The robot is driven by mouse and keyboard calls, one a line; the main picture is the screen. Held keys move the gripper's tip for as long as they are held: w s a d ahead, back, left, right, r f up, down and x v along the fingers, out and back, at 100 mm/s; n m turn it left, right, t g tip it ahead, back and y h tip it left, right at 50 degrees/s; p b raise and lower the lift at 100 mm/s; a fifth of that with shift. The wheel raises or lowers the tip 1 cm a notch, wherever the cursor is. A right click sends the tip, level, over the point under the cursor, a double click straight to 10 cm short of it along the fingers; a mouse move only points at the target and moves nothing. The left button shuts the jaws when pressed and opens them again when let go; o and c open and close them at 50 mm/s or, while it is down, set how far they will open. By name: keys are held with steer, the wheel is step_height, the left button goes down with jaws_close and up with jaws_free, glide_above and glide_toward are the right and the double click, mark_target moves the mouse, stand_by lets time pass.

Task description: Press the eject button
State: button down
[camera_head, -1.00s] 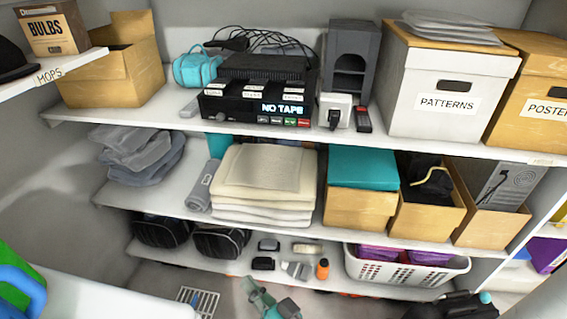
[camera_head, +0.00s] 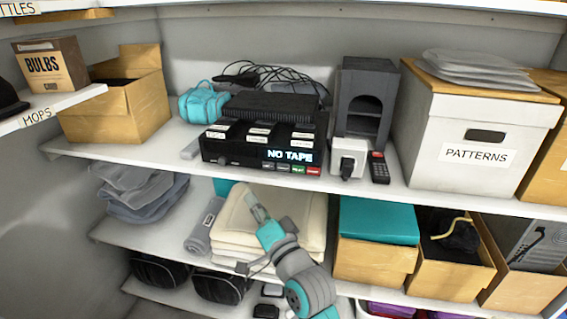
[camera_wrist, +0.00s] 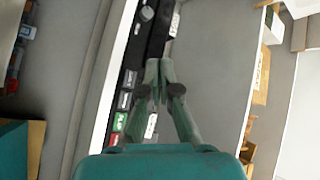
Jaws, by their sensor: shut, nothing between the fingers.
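The black tape machine (camera_head: 235,151) stands on the upper shelf with its display reading "NO TAPE". A row of small buttons runs along its lower front right: dark ones, a green button (camera_head: 298,169) and a red button (camera_head: 313,171). Their lettering is too small to read, so I cannot tell which is eject. My gripper (camera_head: 250,196) is shut and empty, below and in front of the machine, over the folded cream towels. In the wrist view my gripper (camera_wrist: 158,68) overlaps the machine's front edge. The green button (camera_wrist: 120,122) and red button (camera_wrist: 113,140) show left of the fingers.
A white box with a dark plug (camera_head: 349,157) and a small dark remote (camera_head: 379,168) stand right of the machine. A teal bag (camera_head: 205,101) and cables lie behind it. The upper shelf edge (camera_head: 150,155) runs between my gripper and the machine.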

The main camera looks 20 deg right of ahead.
mark_target(268, 165)
steer(key=shift+w+d+r, duration=0.3)
steer(key=shift+r, duration=0.15)
steer(key=shift+w+d, duration=0.85)
steer(key=shift+w, duration=0.35)
steer(key=shift+w+d, duration=0.9)
steer(key=shift+w, duration=0.25)
steer(key=shift+w+d, duration=0.85)
steer(key=shift+w, duration=0.35)
steer(key=shift+w+d, duration=0.1)
steer(key=shift+w+d, duration=0.15)
steer(key=shift+w, duration=0.1)
steer(key=shift+w+d, duration=0.25)
steer(key=shift+w, duration=0.05)
steer(key=shift+s+a, duration=0.5)
steer(key=shift+s, duration=0.15)
